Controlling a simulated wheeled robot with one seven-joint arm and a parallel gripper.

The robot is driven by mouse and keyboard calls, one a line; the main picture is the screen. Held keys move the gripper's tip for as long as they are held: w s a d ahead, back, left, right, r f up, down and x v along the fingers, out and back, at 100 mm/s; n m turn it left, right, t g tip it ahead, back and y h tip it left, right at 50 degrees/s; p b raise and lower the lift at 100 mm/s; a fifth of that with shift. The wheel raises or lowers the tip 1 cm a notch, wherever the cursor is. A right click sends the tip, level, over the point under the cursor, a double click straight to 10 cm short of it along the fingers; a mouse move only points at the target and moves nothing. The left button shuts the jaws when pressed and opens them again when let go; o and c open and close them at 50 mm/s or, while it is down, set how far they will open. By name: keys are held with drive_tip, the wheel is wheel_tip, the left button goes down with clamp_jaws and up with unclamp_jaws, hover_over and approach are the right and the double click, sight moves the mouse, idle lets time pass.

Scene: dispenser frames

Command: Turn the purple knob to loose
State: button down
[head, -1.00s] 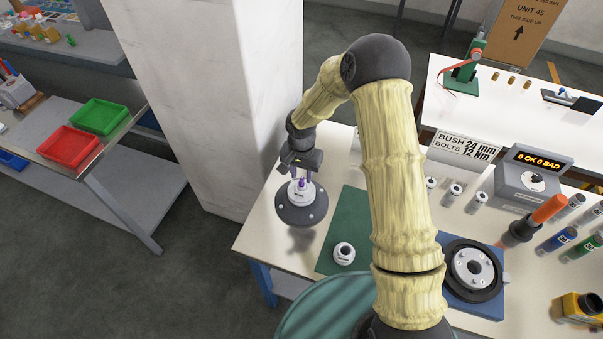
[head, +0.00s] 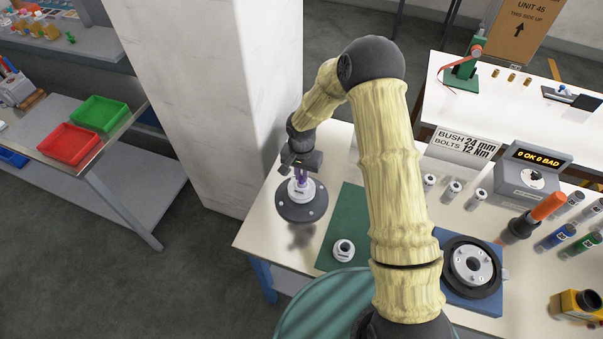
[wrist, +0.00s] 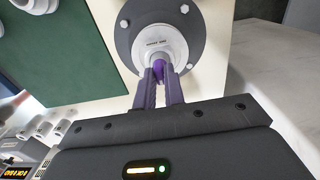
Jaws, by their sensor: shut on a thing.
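The purple knob (wrist: 161,71) sits on a white round body on a dark grey round base (head: 301,206) at the table's left corner. In the wrist view the white body (wrist: 158,43) shows small lettering too blurred to read. My gripper (wrist: 160,80) is over the base, with its two purple fingers shut on the knob. In the head view the gripper (head: 301,180) comes down from above and hides most of the knob. The fingers cover the knob's sides, so any pointer on it cannot be seen.
A green mat (head: 352,206) with a white ring-shaped part (head: 344,250) lies right of the base. A white pillar (head: 215,110) stands close behind on the left. A blue fixture (head: 470,297), a display box (head: 533,177) and several bottles stand farther right.

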drive_tip(key=shift+n, duration=0.3)
drive_tip(key=n+b, duration=0.2)
drive_tip(key=n, duration=0.1)
drive_tip(key=n+b, duration=0.1)
drive_tip(key=n, duration=0.8)
drive_tip(key=shift+w+r+b, duration=0.1)
drive_tip(key=shift+b, duration=0.2)
drive_tip(key=n, duration=0.5)
drive_tip(key=shift+a, duration=0.1)
drive_tip(key=c, duration=1.5)
unclamp_jaws()
